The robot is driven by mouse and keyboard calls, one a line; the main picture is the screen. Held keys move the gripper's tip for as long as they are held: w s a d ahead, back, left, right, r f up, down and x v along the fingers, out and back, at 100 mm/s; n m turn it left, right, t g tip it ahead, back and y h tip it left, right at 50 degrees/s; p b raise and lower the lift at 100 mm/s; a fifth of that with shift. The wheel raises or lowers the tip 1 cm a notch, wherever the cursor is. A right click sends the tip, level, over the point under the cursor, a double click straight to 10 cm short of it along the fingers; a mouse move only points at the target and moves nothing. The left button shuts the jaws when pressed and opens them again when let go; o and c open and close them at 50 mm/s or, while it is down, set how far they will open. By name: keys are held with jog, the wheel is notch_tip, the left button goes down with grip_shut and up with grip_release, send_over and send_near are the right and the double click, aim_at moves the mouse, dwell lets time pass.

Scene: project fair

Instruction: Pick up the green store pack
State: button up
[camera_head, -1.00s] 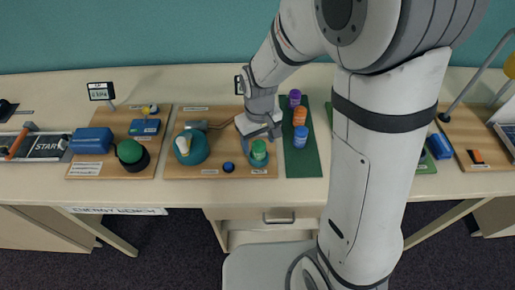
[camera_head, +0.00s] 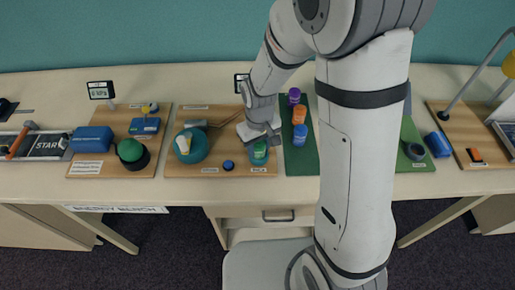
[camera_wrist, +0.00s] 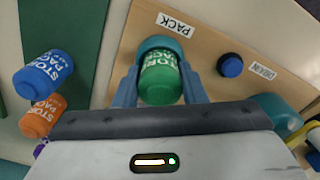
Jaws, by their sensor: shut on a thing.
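The green store pack (camera_wrist: 160,80) is a small green cylinder with white lettering. In the wrist view it sits between the two fingers of my gripper (camera_wrist: 160,92), which are shut on it. Its far end meets a teal ring or holder (camera_wrist: 157,43) by the PACK label; I cannot tell whether it is still inside. In the head view the green pack (camera_head: 260,149) shows just below my gripper (camera_head: 262,141), at the right end of a wooden board (camera_head: 205,171).
Blue (camera_wrist: 43,75) and orange (camera_wrist: 42,117) store packs stand on a green mat beside the board, with a purple one (camera_head: 294,96) behind. A blue drain knob (camera_wrist: 230,65) is close on the other side. A teal round vessel (camera_head: 192,146) stands further left.

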jog(key=c, duration=0.3)
jog(key=shift+r, duration=0.15)
jog(key=shift+c, duration=0.2)
